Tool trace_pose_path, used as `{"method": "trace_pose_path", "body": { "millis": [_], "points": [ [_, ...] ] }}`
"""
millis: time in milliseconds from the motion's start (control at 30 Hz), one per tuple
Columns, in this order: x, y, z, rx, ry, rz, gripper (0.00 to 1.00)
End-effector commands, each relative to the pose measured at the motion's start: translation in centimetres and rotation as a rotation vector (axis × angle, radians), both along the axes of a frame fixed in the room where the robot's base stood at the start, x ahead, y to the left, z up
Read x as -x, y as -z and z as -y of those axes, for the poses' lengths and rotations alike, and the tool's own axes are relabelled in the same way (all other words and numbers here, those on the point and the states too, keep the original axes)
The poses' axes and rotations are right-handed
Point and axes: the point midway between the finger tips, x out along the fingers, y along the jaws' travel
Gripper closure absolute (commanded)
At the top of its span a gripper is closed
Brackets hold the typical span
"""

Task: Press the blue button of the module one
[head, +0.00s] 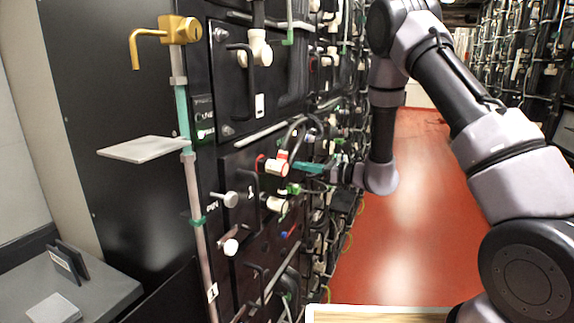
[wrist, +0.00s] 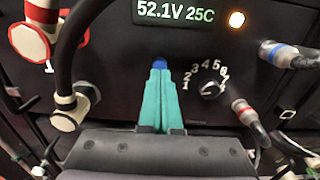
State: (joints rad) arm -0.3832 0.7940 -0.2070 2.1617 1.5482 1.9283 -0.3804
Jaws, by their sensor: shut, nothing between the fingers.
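The blue button (wrist: 159,62) shows in the wrist view as a small blue cap on the dark front of a module (wrist: 115,75), right at my fingertips. The fingers partly cover it, and I cannot tell whether they touch it. My gripper (wrist: 160,68) has teal fingers, shut together with nothing between them, pointing at the panel. In the head view my gripper (head: 298,167) reaches in from the right to the front of the module marked 1 (head: 240,170). The button is hidden there behind the connectors and gripper.
A display (wrist: 176,11) reads 52.1V 25C, with an orange light (wrist: 236,19) beside it. A numbered knob (wrist: 211,88) sits right of the fingers. Red-and-white connectors (wrist: 30,42) and black cables flank them. A post with a shelf (head: 150,147) stands left. The red floor aisle (head: 400,250) is clear.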

Motion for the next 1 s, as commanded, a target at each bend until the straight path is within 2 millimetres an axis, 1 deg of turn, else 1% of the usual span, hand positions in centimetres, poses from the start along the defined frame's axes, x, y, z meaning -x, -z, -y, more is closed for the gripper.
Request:
{"method": "trace_pose_path", "body": {
  "millis": [467,1000],
  "points": [
    [-0.1,0.0,-0.3,0.0,0.0,0.0,1.0],
    [-0.5,0.0,-1.3,0.0,-0.001,0.001,1.0]
  ]
}}
